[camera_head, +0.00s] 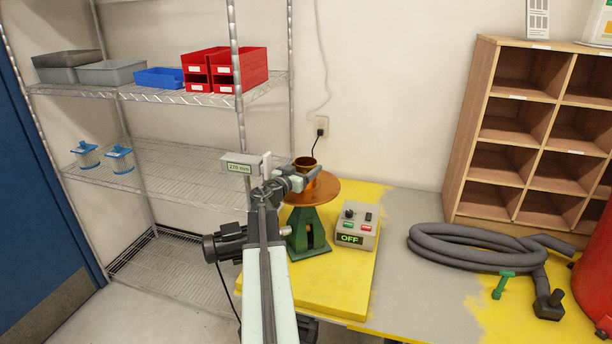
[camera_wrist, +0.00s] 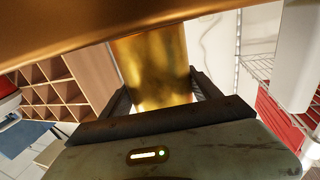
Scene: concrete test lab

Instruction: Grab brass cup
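The brass cup (camera_head: 305,164) stands upright on a round copper-coloured disc (camera_head: 325,190) on a green stand (camera_head: 308,236). In the wrist view the shiny gold cup (camera_wrist: 155,70) fills the middle, and the disc (camera_wrist: 90,28) crosses the top of the picture. My gripper (camera_head: 298,180) is at the disc, right by the cup. In the wrist view one dark finger of my gripper (camera_wrist: 158,80) lies on each side of the cup. Light gaps show near the finger bases. Whether the fingertips press on the cup cannot be told.
A control box (camera_head: 356,225) reading OFF stands right of the stand. A grey box (camera_head: 242,164) reading 270 mm is left of the cup. A coiled grey hose (camera_head: 450,245) and wooden cubbyholes (camera_head: 525,130) are at the right. A wire rack (camera_head: 165,165) holds bins at the left.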

